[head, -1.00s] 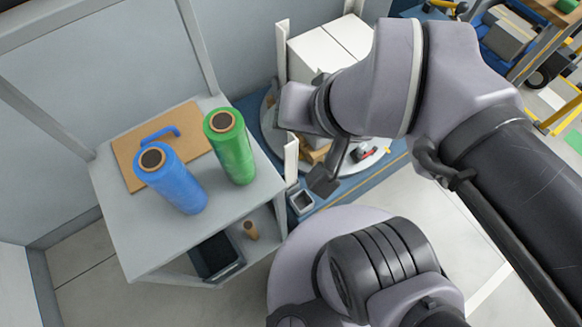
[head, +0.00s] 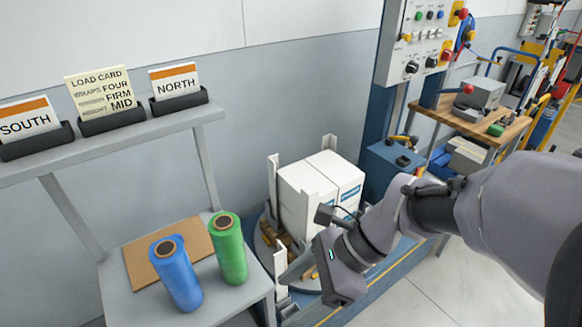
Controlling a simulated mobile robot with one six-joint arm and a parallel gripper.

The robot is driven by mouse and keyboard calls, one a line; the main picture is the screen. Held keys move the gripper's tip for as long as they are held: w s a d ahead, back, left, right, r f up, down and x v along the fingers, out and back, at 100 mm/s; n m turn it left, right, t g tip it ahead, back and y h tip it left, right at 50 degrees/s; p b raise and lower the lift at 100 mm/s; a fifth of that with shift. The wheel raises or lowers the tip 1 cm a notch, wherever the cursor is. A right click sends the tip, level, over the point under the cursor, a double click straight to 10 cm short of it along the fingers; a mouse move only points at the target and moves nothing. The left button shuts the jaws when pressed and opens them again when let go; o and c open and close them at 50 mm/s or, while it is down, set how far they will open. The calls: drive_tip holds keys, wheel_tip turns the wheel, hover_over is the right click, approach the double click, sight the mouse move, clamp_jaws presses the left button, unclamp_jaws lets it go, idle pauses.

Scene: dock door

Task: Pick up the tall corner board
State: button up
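White upright corner boards stand around a stack of white boxes (head: 322,190) on a round turntable in the head view. I cannot tell which is the tall one. My wrist hides the front right of the stack.
A grey stand at left holds a blue roll (head: 176,274), a green roll (head: 228,248) and a cardboard sheet (head: 150,258). Its upper shelf (head: 120,132) holds cards. A control panel (head: 428,40) and a wooden workbench (head: 485,125) stand at back right. Floor (head: 425,285) is clear at lower right.

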drive_tip(key=w+a+f+m+t+y+p, duration=0.1)
drive_tip(key=w+f+m+t+y+p, duration=0.2)
drive_tip(key=w+f+m+y, duration=0.7)
drive_tip(key=w+a+m+t+p, duration=0.25)
drive_tip(key=w+m, duration=0.35)
drive_tip(key=m, duration=1)
drive_tip(key=w+d+f+m+t+h+p, duration=0.25)
drive_tip(key=d+f+m+t, duration=0.25)
drive_tip(key=f+m+t, duration=0.5)
drive_tip(key=m+h+b, duration=0.4)
drive_tip(key=m+h, duration=0.2)
drive_tip(key=m, duration=0.6)
approach(281, 262)
drive_tip(key=shift+t, duration=0.45)
drive_tip(key=x, duration=0.4)
drive_tip(key=f+x, duration=0.1)
drive_tip(key=x, duration=0.1)
drive_tip(key=b+x, duration=0.2)
drive_tip(key=x, duration=0.3)
drive_tip(key=shift+w+a+r, duration=0.1)
drive_tip(key=shift+w+a, duration=0.05)
drive_tip(key=shift+a, duration=0.15)
clamp_jaws()
